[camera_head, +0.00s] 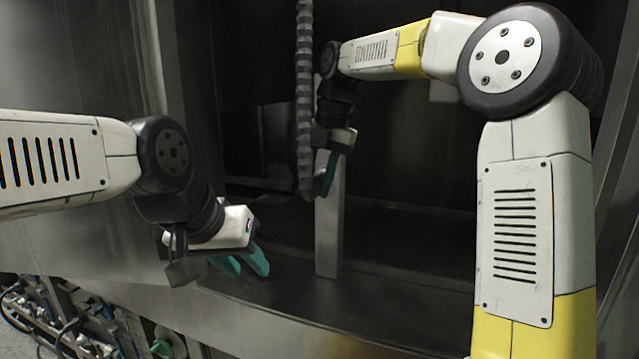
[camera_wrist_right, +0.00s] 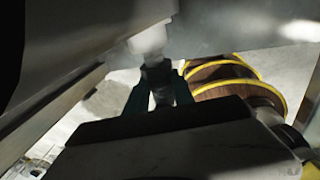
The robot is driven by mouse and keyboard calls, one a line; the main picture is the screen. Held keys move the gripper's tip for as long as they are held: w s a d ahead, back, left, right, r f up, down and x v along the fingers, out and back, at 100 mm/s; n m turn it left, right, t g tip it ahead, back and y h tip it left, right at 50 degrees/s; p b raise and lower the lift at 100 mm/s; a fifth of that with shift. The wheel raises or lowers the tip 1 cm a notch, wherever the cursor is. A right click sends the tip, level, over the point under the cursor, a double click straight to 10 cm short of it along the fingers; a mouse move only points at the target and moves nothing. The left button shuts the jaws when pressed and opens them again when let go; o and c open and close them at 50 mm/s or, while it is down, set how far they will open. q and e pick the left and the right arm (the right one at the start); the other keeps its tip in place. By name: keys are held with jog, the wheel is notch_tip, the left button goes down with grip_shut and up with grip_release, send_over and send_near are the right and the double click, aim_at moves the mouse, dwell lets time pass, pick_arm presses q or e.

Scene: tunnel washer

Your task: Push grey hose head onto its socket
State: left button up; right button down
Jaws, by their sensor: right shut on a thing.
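A grey ribbed hose (camera_head: 304,95) hangs down from the top of the head view and ends beside my right gripper (camera_head: 325,180). In the right wrist view my right gripper (camera_wrist_right: 160,90) has its teal fingers shut on the dark grey hose head (camera_wrist_right: 157,76). A pale white cylindrical piece (camera_wrist_right: 148,41) sits directly beyond the head, in line with it; I cannot tell whether it is the socket or whether they touch. My left gripper (camera_head: 252,266) is empty, with its teal fingers apart, low at the left, away from the hose.
An upright metal post (camera_head: 328,228) stands just below my right gripper. Dark metal walls enclose the space, and a metal ledge (camera_head: 290,305) runs along the front. Cables and blue parts (camera_head: 75,315) lie at the lower left. Yellow-edged brown rings (camera_wrist_right: 222,78) show in the wrist view.

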jog(key=shift+w, duration=0.3)
jog(key=shift+w+d, duration=0.1)
jog(key=shift+w, duration=0.25)
dwell(0.5)
jog(key=c, duration=1)
grip_release()
jog(key=shift+s+f, duration=0.1)
jog(key=shift+s, duration=0.05)
jog(key=shift+s+a, duration=0.3)
jog(key=shift+s, duration=0.35)
jog(key=shift+s+a, duration=0.3)
jog(key=shift+s, duration=0.3)
jog(key=s+a, duration=0.2)
jog(key=s, duration=0.5)
jog(key=shift+s, duration=0.3)
jog(key=shift+a, duration=0.15)
